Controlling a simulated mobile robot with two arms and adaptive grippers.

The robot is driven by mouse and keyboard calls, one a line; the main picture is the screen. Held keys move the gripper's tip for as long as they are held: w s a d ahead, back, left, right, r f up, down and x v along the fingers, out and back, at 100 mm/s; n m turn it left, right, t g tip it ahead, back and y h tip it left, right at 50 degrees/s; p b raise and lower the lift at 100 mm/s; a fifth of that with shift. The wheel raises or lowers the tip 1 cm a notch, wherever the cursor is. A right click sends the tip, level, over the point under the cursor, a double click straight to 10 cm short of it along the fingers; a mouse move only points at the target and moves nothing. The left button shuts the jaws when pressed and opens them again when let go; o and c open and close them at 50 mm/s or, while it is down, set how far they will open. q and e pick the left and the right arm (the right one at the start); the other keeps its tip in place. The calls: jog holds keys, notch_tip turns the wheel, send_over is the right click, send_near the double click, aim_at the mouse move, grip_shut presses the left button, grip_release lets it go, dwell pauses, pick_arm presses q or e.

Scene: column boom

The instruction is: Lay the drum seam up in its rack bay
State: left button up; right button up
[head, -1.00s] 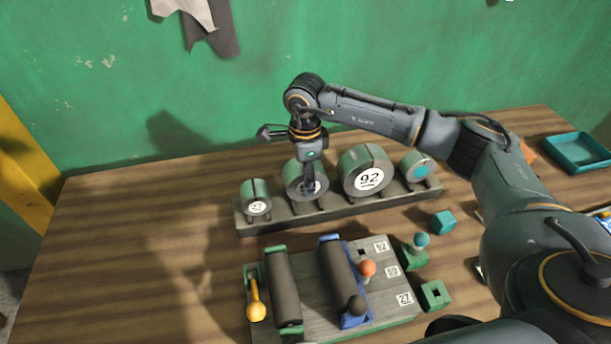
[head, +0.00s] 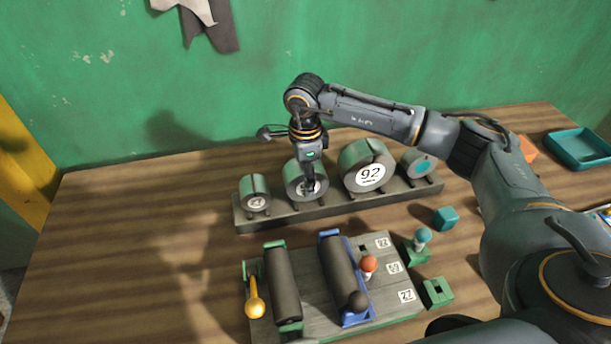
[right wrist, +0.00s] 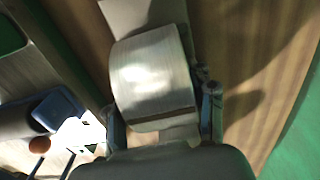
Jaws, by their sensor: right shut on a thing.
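The grey-green drum (head: 293,184) with a white label sits in the second bay from the left of the long grey rack (head: 325,210). My right gripper (head: 309,186) points down over it and is shut on it; the gripper hides part of its face and label. In the right wrist view the drum (right wrist: 150,80) lies between the two fingers (right wrist: 162,112). A dark line, apparently its seam, crosses the drum near its lower edge there. My left gripper is not in view.
A small drum (head: 255,194) stands left, the large drum 92 (head: 362,166) and a teal-centred drum (head: 417,165) right. In front is a grey board (head: 385,290) with rollers and coloured knobs. A teal cube (head: 445,218) and teal tray (head: 578,148) lie right. The table's left is clear.

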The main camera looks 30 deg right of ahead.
jog(key=o, duration=1.5)
jog(key=shift+c, duration=0.2)
notch_tip(320, 180, up, 12)
jog(key=shift+r, duration=0.1)
